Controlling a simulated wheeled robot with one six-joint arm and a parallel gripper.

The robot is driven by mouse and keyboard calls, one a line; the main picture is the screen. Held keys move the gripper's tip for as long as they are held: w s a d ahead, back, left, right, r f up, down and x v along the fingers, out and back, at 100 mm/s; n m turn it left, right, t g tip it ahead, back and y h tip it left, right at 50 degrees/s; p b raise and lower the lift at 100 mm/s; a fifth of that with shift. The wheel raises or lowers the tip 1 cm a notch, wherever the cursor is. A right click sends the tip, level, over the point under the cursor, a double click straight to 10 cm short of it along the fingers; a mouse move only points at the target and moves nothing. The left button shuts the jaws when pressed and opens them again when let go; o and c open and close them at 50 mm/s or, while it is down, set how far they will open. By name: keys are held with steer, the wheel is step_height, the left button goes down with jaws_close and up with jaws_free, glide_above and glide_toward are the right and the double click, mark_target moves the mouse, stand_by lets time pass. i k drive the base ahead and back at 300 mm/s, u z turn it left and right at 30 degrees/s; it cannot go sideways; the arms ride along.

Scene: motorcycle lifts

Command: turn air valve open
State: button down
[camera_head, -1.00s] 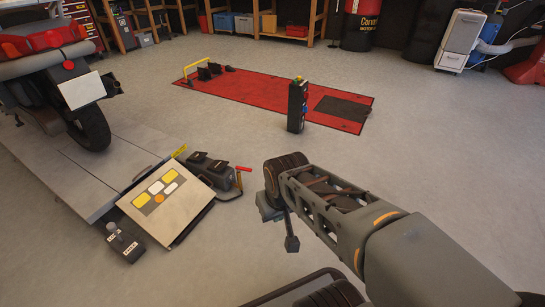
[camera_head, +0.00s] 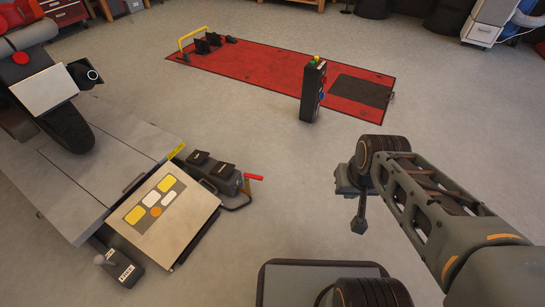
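The air valve (camera_head: 254,178) has a red lever handle and a small brass-coloured body. It sits at the right end of a black pedal unit (camera_head: 213,172) beside the grey motorcycle lift, and its handle points to the right. My gripper (camera_head: 359,222) hangs at the end of my arm, to the right of the valve and apart from it. It is small and seen from the side, so its finger gap is hidden. I see nothing held in it.
A motorcycle (camera_head: 50,95) stands on the grey lift (camera_head: 75,178). A black post (camera_head: 313,90) stands by a red lift (camera_head: 250,73). Floor between valve and gripper is clear.

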mark_target(246, 175)
steer(key=u, duration=0.25)
steer(key=i, duration=0.75)
steer(key=u, duration=0.85)
steer(key=i, duration=0.3)
steer(key=u, duration=0.2)
